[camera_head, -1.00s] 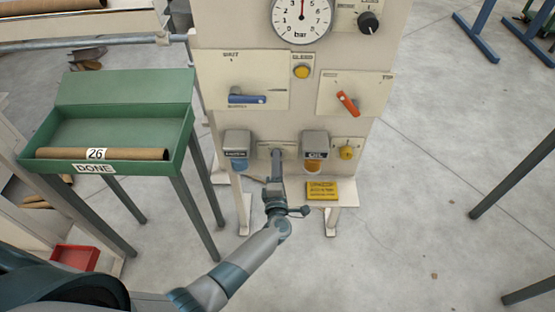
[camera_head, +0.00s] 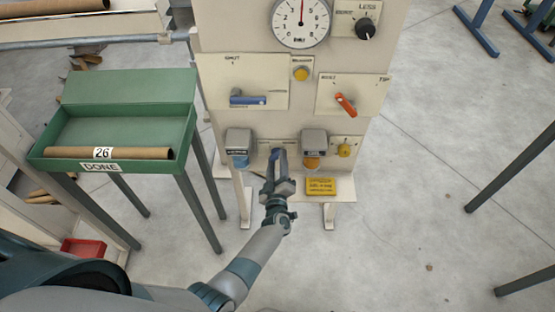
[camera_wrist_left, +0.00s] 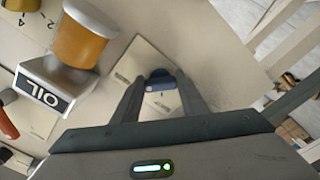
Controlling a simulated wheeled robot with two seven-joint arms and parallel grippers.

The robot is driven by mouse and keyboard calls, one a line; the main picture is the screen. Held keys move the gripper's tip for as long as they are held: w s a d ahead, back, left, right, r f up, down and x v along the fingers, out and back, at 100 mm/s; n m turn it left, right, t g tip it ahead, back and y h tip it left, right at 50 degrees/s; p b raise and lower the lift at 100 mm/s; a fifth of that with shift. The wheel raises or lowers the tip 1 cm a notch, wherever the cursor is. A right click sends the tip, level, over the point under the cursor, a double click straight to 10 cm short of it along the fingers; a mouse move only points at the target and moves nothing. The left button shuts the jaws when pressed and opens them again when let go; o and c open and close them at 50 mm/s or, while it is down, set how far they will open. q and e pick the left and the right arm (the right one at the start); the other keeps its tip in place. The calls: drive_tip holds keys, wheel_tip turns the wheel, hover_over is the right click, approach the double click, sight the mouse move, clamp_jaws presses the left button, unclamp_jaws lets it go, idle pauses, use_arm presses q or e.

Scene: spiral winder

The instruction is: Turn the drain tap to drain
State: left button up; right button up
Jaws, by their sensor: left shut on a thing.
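The drain tap is a small blue handle (camera_wrist_left: 160,81) on a cream plate low on the panel. It shows between the two fingers in the left wrist view; in the head view my gripper mostly covers it. My left gripper (camera_head: 279,160) reaches the lower middle of the panel, between the blue bowl and the oil bowl. In the left wrist view the left gripper (camera_wrist_left: 161,88) has its fingers on either side of the blue handle, shut on it. The wrist view is rolled, with the OIL label upside down. My right gripper is not in view.
The oil bowl (camera_head: 314,146) hangs close right of my gripper, the blue bowl (camera_head: 239,147) close left. Above are a blue lever (camera_head: 248,99) and a red lever (camera_head: 346,104). A yellow plate (camera_head: 320,187) sits below right. A green tray (camera_head: 125,90) stands left.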

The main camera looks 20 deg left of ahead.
use_arm(q)
drive_tip(key=shift+f+m, duration=0.15)
drive_tip(key=shift+m, duration=0.35)
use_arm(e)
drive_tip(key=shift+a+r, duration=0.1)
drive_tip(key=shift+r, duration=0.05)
use_arm(q)
drive_tip(key=o, duration=1)
drive_tip(key=shift+o, duration=0.2)
